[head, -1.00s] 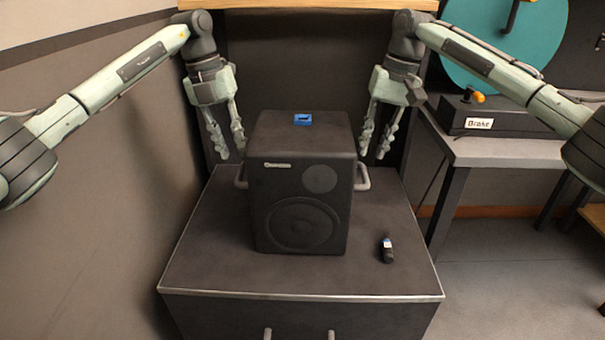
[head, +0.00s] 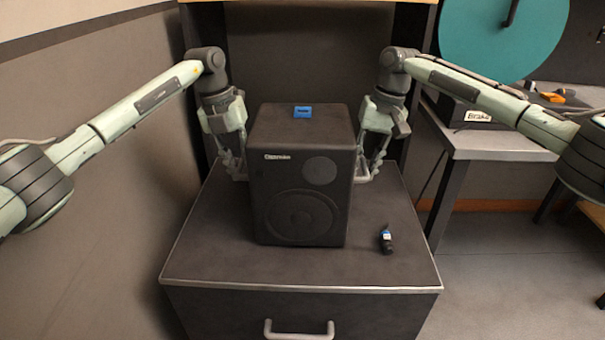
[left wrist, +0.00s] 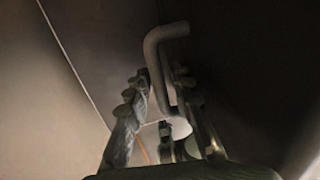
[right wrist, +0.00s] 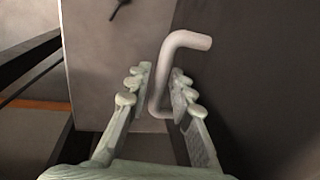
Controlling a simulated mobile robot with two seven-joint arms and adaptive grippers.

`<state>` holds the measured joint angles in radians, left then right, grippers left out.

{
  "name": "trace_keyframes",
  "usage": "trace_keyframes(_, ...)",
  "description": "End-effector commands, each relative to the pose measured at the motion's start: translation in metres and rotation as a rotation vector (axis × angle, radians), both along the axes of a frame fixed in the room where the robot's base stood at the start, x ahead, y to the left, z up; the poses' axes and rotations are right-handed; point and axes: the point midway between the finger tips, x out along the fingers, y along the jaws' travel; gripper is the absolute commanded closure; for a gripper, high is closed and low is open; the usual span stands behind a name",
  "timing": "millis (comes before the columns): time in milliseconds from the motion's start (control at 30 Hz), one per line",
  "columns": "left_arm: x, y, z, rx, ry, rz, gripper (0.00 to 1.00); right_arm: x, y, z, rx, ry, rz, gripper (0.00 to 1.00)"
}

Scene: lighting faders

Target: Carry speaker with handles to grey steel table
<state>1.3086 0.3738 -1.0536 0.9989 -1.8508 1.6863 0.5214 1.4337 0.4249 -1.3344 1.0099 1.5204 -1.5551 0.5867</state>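The black speaker (head: 300,185) stands upright on a dark cabinet (head: 215,250). Its left-hand handle shows in the left wrist view (left wrist: 158,60), and its right-hand handle shows in the right wrist view (right wrist: 160,75). My left gripper (head: 234,168) is at the speaker's left side, with its fingers open around the handle bar. My right gripper (head: 372,165) is at the right side, with its fingers open around that handle; the bar lies close to one finger. The grey table (head: 510,147) stands to the right, partly behind my right arm.
A small dark object with a blue-white band (head: 386,240) lies on the cabinet right of the speaker. A blue tag (head: 303,111) is on the speaker's top. A box labelled Brake (head: 462,112) stands on the grey table. A wall is close on the left.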

Motion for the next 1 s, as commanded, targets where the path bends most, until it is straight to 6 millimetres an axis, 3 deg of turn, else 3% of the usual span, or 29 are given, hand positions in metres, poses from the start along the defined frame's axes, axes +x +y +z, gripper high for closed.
trace_keyframes(267,0.0001,-0.0002,-0.0008,0.000,0.000,0.000,0.78,0.0000,0.0002,-0.0010,0.000,0.000,0.000,0.78)
trace_keyframes(467,0.0001,-0.0002,-0.0006,0.000,0.000,0.000,1.00,0.0001,0.0002,-0.0007,0.000,0.000,0.000,1.00)
trace_keyframes(1000,0.0002,-0.0001,-0.0003,0.000,-0.001,0.000,1.00,0.0002,0.0000,-0.0002,0.000,-0.001,0.000,1.00)
